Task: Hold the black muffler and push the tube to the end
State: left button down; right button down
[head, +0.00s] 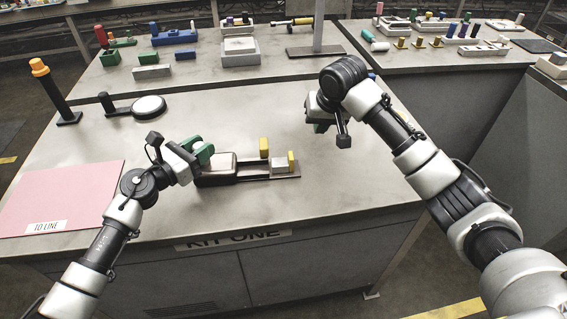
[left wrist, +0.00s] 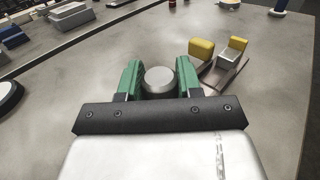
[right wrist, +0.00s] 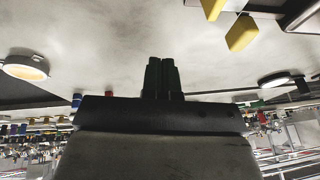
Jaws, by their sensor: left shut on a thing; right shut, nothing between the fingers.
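My left gripper (head: 203,153) is at the left end of a low dark fixture (head: 262,179). In the left wrist view its green fingers (left wrist: 156,80) are shut on a dark round part with a grey end face, which I take to be the black muffler (left wrist: 160,81). In the head view a grey and black body (head: 217,168) lies there, partly hidden by the fingers. The tube cannot be clearly told apart. My right gripper (head: 319,126) is above the table, right of the fixture, apart from it. Its fingers (right wrist: 162,64) are together and empty.
Two yellow-topped uprights (head: 264,147) (head: 291,161) stand at the fixture, the right one by a grey block (head: 279,166). A pink mat (head: 65,195) lies at left. A black post with an orange top (head: 54,92) and a round white disc (head: 149,105) stand behind. The table's front middle is clear.

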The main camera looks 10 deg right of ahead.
aim_at(269, 168)
jog(key=shift+n+g+y, duration=0.5)
jog(key=shift+g, duration=0.1)
jog(key=shift+s+a+f, duration=0.35)
jog(key=shift+a+f, duration=0.3)
jog(key=shift+f, duration=0.8)
jog(key=shift+s+a+f, duration=0.3)
jog(key=shift+a+f, duration=0.4)
jog(key=shift+f, duration=0.75)
jog(key=shift+s+a+f, duration=0.35)
jog(key=shift+a+f, duration=0.3)
jog(key=shift+f, duration=0.8)
jog(key=shift+a, duration=0.1)
jog(key=shift+w+a, duration=0.15)
jog(key=shift+a, duration=2.15)
jog(key=shift+w+a, duration=0.15)
jog(key=shift+a, duration=2.15)
jog(key=shift+d, duration=0.6)
jog(key=shift+r, duration=3.55)
